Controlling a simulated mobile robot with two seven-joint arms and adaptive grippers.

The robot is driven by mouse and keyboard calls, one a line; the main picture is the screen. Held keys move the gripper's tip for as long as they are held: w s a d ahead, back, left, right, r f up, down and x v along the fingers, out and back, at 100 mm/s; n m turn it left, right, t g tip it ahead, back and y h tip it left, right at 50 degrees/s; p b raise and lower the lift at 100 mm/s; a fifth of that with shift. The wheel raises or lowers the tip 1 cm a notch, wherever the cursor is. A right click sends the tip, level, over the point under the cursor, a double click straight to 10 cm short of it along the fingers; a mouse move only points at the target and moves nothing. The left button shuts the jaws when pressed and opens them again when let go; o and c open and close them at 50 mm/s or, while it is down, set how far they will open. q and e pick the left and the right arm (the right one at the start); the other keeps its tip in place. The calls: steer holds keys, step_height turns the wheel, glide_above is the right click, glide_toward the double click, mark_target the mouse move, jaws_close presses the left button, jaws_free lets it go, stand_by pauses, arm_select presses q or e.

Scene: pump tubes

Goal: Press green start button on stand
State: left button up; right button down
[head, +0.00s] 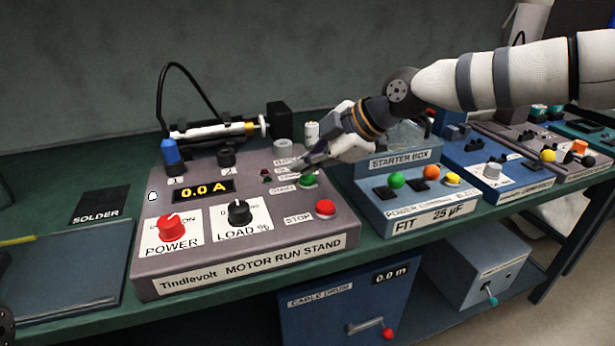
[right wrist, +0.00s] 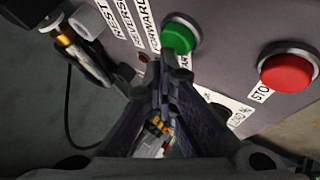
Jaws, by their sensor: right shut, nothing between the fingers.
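The motor run stand (head: 245,263) is a grey-mauve sloped box on the green bench, left of centre in the head view. Its green start button (head: 309,181) is on the right part of the panel, above the red stop button (head: 325,208). In the right wrist view the green button (right wrist: 181,35) is just beyond the fingertips, with the red button (right wrist: 287,70) to its right.
The stand carries a red POWER knob (head: 171,227), a black LOAD knob (head: 239,212) and a 0.0 A display (head: 204,190). The blue starter box (head: 408,206) with its own green button (head: 397,180) stands to the right. A SOLDER mat (head: 100,204) lies to the left.

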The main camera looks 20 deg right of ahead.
mark_target(307, 180)
arm_select(q)
steer(key=shift+s+f, duration=0.1)
arm_select(e)
steer(key=shift+f, duration=0.65)
stand_by(0.3)
stand_by(0.4)
arm_select(q)
steer(key=shift+w+r, duration=0.35)
steer(key=shift+r, duration=0.05)
arm_select(e)
steer(key=shift+r, duration=1.1)
steer(key=shift+r+p, duration=0.85)
steer(key=shift+r, duration=1.7)
arm_select(q)
steer(key=shift+w+r+t, duration=0.4)
steer(key=shift+w+r, duration=0.3)
